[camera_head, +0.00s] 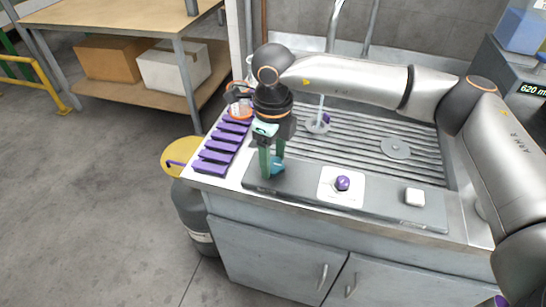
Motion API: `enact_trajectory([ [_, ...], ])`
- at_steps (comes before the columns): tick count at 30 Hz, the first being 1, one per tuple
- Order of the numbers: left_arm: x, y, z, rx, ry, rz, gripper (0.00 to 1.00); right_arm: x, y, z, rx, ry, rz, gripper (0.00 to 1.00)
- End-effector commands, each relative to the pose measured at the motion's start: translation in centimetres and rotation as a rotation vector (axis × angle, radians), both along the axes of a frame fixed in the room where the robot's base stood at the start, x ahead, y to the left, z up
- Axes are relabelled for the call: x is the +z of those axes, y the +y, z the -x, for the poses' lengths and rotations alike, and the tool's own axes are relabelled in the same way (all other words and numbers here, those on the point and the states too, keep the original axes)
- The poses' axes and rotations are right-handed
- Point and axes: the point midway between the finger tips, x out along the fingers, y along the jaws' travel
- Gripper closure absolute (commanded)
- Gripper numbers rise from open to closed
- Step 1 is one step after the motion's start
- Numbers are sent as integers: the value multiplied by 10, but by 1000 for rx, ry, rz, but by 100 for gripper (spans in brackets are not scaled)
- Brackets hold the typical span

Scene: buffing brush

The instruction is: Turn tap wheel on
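My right arm reaches in from the right across the sink, and its gripper (272,164) points down at the front left of the sink's grey ledge. Its two green fingers stand a little apart, with a small teal part (278,167) at their tips. This may be the tap wheel, but the fingers hide much of it. I cannot tell whether they touch or grip it. A purple knob (343,183) on a white plate (327,190) sits further right on the ledge, apart from the gripper. My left gripper is not in view.
A white square button (415,196) is on the ledge's right. Several purple strips (222,146) line the counter's left. The ribbed metal sink (350,140) has a round drain disc (396,147). A yellow-lidded bin (178,153) stands left of the cabinet; a wooden shelf (110,22) stands behind.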

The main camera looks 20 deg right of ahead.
Motion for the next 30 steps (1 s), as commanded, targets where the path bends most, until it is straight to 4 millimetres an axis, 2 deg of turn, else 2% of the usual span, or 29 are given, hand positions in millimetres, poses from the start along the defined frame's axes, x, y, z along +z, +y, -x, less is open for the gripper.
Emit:
enact_trajectory([
  [1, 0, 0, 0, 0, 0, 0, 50, 1, 0, -1, 3, -3, 0, 35],
  [8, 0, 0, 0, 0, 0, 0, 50, 1, 0, 0, 1, -1, 0, 10],
  [17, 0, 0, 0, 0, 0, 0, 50, 3, 0, 0, 0, -2, -1, 10],
  [20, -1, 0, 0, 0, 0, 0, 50, 13, 0, -1, 0, -4, -1, 10],
  [23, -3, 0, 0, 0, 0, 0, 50, 31, 1, -1, 1, -6, -1, 10],
  [30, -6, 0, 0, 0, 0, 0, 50, 85, 1, -1, 0, -6, -1, 10],
])
